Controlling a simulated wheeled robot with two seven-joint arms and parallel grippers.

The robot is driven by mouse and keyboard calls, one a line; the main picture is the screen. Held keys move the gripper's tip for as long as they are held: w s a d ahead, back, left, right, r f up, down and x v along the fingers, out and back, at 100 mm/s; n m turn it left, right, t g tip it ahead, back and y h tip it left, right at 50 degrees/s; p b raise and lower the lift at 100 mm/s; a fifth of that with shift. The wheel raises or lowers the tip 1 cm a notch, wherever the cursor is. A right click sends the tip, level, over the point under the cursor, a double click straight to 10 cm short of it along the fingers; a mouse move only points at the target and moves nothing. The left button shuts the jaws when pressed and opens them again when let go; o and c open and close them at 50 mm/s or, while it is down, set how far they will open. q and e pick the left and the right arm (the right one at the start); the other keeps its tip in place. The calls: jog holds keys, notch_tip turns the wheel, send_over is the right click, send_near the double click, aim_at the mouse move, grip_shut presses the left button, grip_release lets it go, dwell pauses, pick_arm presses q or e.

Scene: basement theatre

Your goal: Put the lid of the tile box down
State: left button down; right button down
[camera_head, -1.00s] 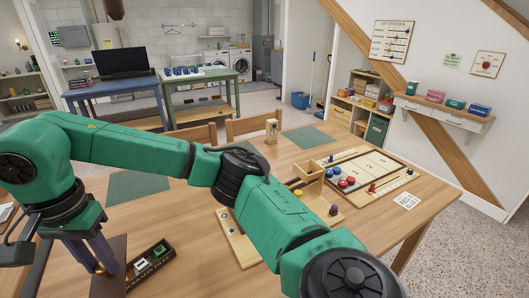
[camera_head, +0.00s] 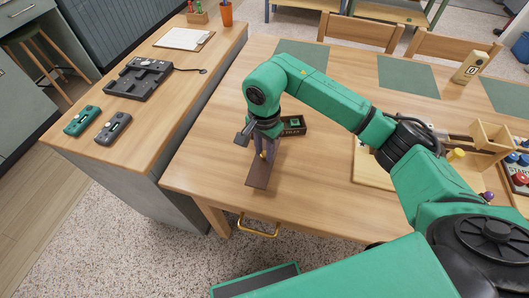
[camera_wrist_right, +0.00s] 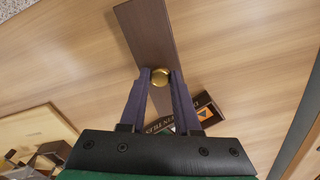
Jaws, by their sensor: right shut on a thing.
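The lid (camera_head: 260,174) is a flat, dark brown wooden board with a brass knob (camera_wrist_right: 160,77). My right gripper (camera_head: 264,152) is shut on the knob from above. The lid is over the wooden table, at the near left side of the tile box (camera_head: 292,132); I cannot tell whether it touches the tabletop. The tile box is dark, open on top and holds a green tile. In the right wrist view, the box (camera_wrist_right: 207,113) is partly hidden by my gripper, and the lid (camera_wrist_right: 146,32) extends away from the fingers. My left gripper is not in view.
Bare tabletop (camera_head: 225,150) surrounds the lid, and the table's left edge is close. A wooden game board (camera_head: 370,165) lies to the right. Green mats (camera_head: 301,55) lie along the far side. A separate counter (camera_head: 150,125) with black and green devices stands left.

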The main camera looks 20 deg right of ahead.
aim_at(264, 153)
notch_tip(264, 153, down, 2)
jog(key=shift+f, duration=0.3)
jog(key=c, duration=0.6)
grip_release()
jog(key=shift+r, duration=0.35)
notch_tip(264, 153, up, 12)
jog(key=shift+f+b, duration=0.15)
jog(key=shift+b, duration=0.7)
